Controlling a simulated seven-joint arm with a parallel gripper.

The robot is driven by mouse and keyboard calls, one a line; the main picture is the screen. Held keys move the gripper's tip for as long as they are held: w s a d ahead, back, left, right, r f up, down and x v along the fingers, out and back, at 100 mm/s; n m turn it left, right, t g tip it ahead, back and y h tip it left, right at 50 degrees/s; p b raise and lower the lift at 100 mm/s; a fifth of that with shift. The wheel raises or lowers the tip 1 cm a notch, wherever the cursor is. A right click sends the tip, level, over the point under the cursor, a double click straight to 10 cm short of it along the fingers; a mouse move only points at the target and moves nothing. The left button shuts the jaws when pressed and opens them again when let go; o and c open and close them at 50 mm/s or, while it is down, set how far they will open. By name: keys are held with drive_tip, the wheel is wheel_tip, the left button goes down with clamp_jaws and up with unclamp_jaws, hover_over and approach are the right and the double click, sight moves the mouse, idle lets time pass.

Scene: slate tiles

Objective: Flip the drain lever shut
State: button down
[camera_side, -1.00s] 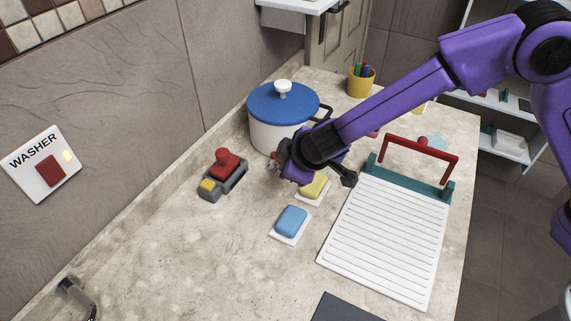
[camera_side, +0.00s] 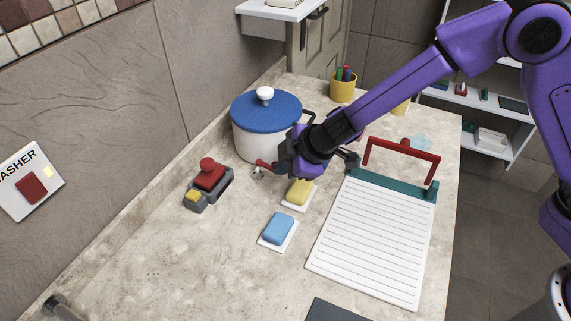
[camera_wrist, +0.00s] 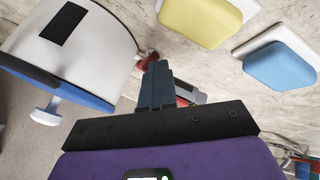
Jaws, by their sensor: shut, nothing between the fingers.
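A small red lever (camera_side: 265,164) with a grey fitting shows low at the near side of the white pot (camera_side: 245,142) with the blue lid. It appears to be the drain lever. In the wrist view a red piece (camera_wrist: 150,57) lies beside the pot wall (camera_wrist: 85,40), right at my fingertips. My gripper (camera_side: 278,167) is beside the lever, at the pot's lower right. In the wrist view my gripper (camera_wrist: 159,66) is shut, its dark fingers together and empty. Whether the fingertips touch the lever is unclear. The gripper body partly hides the lever's right end.
A grey box with a red knob (camera_side: 208,172) stands left of the pot. A yellow block (camera_side: 298,191) and a blue block (camera_side: 278,228) sit on white pads in front. A white ribbed board (camera_side: 370,240) with a red handle lies right.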

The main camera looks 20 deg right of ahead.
drive_tip(key=shift+w+a+r, duration=0.1)
drive_tip(key=shift+a, duration=0.3)
drive_tip(key=shift+w, duration=0.2)
drive_tip(key=shift+s+a, duration=0.2)
drive_tip(key=shift+s, duration=0.1)
drive_tip(key=s, duration=0.1)
drive_tip(key=s+a, duration=0.2)
drive_tip(key=s, duration=0.1)
drive_tip(key=shift+a+r, duration=0.1)
drive_tip(key=shift+a, duration=0.15)
drive_tip(key=s+r, duration=0.5)
drive_tip(key=r, duration=0.3)
drive_tip(key=shift+s+d, duration=0.4)
